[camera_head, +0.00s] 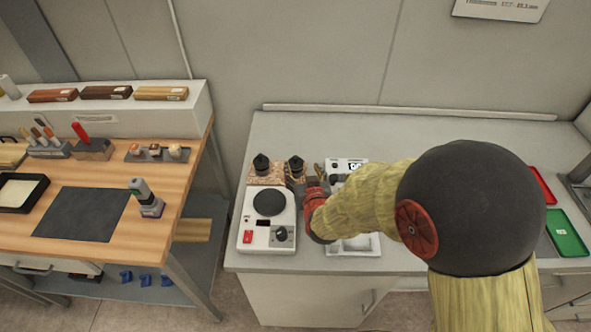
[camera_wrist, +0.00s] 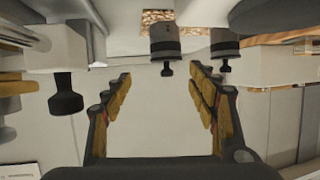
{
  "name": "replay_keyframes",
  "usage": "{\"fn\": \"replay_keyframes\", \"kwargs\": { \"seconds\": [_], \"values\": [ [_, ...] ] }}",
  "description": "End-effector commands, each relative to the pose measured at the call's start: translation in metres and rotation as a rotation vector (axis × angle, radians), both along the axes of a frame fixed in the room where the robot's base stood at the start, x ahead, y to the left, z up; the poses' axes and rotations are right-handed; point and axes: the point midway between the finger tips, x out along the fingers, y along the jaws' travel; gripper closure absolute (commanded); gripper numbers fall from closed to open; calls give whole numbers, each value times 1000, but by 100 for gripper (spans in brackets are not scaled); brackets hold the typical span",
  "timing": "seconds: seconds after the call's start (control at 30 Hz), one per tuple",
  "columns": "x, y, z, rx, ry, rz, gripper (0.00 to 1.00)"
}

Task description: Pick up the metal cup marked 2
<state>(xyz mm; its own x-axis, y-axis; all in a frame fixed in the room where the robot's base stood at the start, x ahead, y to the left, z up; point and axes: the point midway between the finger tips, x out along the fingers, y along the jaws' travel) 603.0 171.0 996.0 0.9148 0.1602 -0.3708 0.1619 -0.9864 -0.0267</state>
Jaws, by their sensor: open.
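In the wrist view my gripper (camera_wrist: 162,92) is open, with nothing between its fingers. A grey metal cup with a black knob (camera_wrist: 165,42) appears ahead, in line with the gap. A second similar cup (camera_wrist: 224,44) appears to its right, past the right finger. I cannot read a number on either, so I cannot tell which is marked 2. In the head view two dark-knobbed pieces, one at the left (camera_head: 261,164) and one at the right (camera_head: 297,166), stand at the back of the grey bench. My arm hides most of my gripper there.
A white device with a round dark plate (camera_head: 268,228) stands left of my arm on the bench (camera_head: 420,142). A white unit with a display (camera_head: 345,164) is behind my arm. Red (camera_head: 543,185) and green (camera_head: 567,236) trays lie at the right. A wooden table (camera_head: 105,248) stands left.

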Motion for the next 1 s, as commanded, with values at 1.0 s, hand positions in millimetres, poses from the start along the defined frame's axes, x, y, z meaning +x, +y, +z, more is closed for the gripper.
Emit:
{"fn": "replay_keyframes", "kwargs": {
  "seconds": [1.0],
  "values": [
    [73,22,-43,-13,-82,-1,41]
  ]
}}
